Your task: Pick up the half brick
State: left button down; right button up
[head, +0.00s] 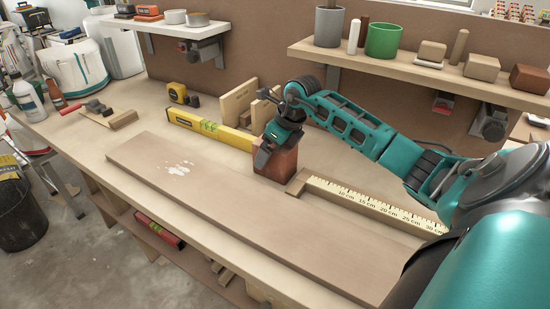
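The half brick (284,164) is a reddish-brown block standing on the workbench, just behind a long board. My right gripper (264,156) reaches down to it from above, on an arm that comes in from the right. One dark finger overlaps the upper left of the brick's near face. The other finger is hidden, so I cannot tell whether the gripper is closed on the brick. The brick appears to rest on the bench. My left gripper is out of view.
A long wooden board (230,208) lies along the bench front. A yellow level (208,129) is left of the brick, a ruler (375,201) right of it. Wooden pieces (238,102) stand behind. A shelf (400,68) with pots and blocks hangs above the arm.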

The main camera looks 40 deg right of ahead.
jog(key=shift+f, duration=0.25)
jog(key=shift+c, duration=0.4)
grip_shut()
jog(key=shift+w+r, duration=0.1)
jog(key=shift+r, duration=0.1)
dwell(0.7)
